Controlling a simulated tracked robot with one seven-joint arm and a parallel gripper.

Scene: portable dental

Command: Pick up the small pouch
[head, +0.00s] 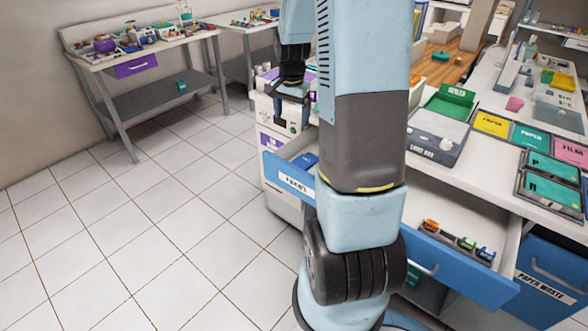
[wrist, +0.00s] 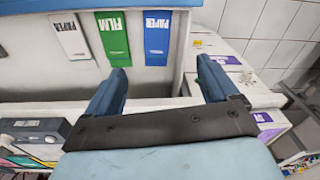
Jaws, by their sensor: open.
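My gripper (wrist: 162,76) is open and empty, its two blue fingers wide apart. In the wrist view three flat pouches lie side by side in a pale drawer beyond the fingertips: a white pouch (wrist: 70,38) marked PAPER, a green pouch (wrist: 113,40) marked FILM and a blue pouch (wrist: 156,42) marked PAPER. I cannot tell for sure which is the small one. The green and blue ones lie roughly between the fingers, untouched. In the head view my gripper (head: 290,92) hangs above the open blue-fronted drawer (head: 289,179); my arm hides much of it.
A second open drawer (head: 458,264) holds several coloured items at right. The counter above carries a light box (head: 436,137), a green tray (head: 450,103) and coloured folders. A grey table (head: 150,52) stands at the back left. The tiled floor at left is clear.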

